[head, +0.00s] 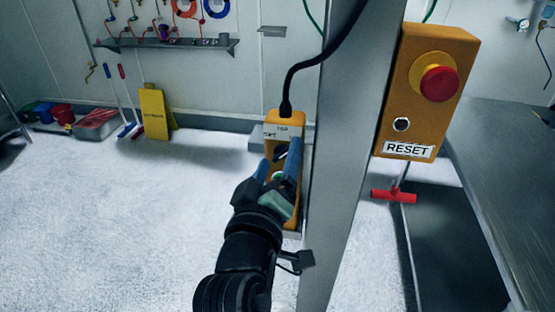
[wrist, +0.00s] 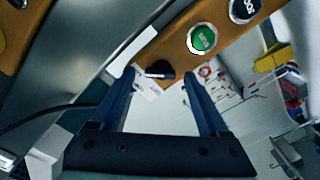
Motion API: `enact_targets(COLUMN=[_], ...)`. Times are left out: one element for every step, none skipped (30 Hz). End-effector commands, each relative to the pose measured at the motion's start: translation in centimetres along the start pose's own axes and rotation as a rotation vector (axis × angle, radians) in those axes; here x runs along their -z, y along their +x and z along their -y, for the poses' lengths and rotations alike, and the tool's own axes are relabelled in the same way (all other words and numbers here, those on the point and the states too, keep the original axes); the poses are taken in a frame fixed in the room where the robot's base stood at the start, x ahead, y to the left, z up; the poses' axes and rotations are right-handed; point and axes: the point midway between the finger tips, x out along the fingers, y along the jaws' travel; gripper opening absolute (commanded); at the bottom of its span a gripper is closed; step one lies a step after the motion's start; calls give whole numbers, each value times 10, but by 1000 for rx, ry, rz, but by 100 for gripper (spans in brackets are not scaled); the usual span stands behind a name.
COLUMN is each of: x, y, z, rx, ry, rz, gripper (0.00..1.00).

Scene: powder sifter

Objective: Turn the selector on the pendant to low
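The orange pendant (head: 286,117) hangs on the left side of the grey post, with a black cable from its top. Its dark selector knob (head: 281,153) shows below a white label with small lettering. In the wrist view the selector (wrist: 160,75) lies between the fingertips, its handle apparently across the gap; which mark it points to is unclear. My gripper (head: 277,164) is in front of the pendant, its two blue fingers open on either side of the selector; contact cannot be told. A green button (wrist: 202,39) and a black button (wrist: 244,9) are on the pendant.
The grey post (head: 338,160) stands just right of my gripper. An orange reset box (head: 408,95) with a red stop button (head: 439,83) is mounted on it. A metal surface is at right. Open floor lies left; a yellow floor sign (head: 154,113) stands by the wall.

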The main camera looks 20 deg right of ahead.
Motion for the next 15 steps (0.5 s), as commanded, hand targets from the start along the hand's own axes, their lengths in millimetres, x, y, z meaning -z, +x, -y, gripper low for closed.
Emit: enact_targets(x=[0,0,0,0,0,0,0,0,-1,-1,-1,-2,-2,-1,-2], y=[0,0,0,0,-1,-3,-5,-8,-13,-17,-22,-30,-36,-43,-52], z=[0,0,0,0,0,0,1,1,2,2,2,2,3,3,3], rx=[0,0,0,0,0,0,0,1,1,2,1,2,2,3,2], ry=[0,0,0,0,-1,-1,-1,-1,-1,-1,0,-1,-1,-1,0], rz=[0,0,0,0,0,-1,-1,-1,-1,-1,-2,-1,-2,-4,-3], gripper=[79,79,79,79,79,79,79,79,79,79,79,79,79,79,79])
